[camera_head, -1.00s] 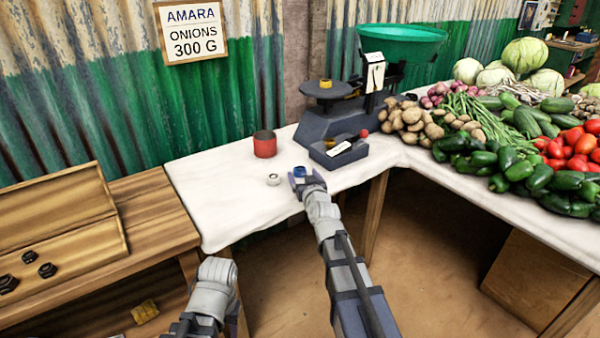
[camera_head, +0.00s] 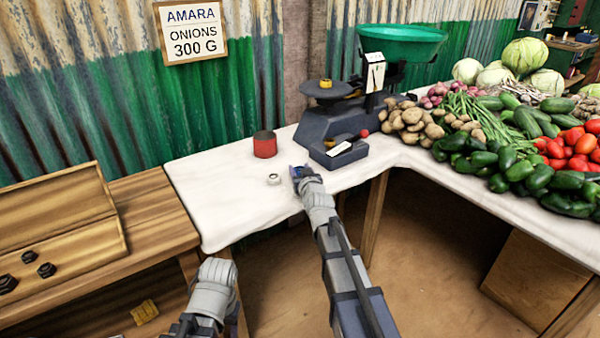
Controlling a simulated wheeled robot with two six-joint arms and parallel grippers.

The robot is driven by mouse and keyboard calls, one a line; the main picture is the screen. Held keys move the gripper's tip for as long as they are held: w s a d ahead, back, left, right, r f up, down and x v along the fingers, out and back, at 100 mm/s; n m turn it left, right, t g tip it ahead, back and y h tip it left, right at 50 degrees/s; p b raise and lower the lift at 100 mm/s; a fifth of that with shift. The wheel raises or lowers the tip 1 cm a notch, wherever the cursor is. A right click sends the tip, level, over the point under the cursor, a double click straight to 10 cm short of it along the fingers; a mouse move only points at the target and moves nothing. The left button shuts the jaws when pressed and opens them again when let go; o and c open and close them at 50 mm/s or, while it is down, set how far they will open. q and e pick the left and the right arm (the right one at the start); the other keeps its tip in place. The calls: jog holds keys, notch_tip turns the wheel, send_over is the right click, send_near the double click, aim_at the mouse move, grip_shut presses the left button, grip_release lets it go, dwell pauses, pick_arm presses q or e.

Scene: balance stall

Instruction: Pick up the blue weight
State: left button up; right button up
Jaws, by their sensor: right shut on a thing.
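The blue weight (camera_head: 298,171) is at the tip of my right gripper (camera_head: 299,176), over the white-clothed table in front of the scale. The right gripper is shut on it, and the fingers hide much of it. I cannot tell whether the weight touches the cloth. My left arm comes in at the bottom, left of centre; its gripper's fingers cannot be made out.
A small silver weight (camera_head: 273,179) stands just left of the right gripper, with a red tin (camera_head: 265,144) behind it. Potatoes (camera_head: 425,124) lie further right.

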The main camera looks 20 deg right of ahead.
grip_shut()
jog(key=shift+r, duration=0.1)
notch_tip(320, 180, up, 9)
jog(key=p, duration=0.9)
notch_tip(320, 180, up, 24)
jog(key=p, duration=2.4)
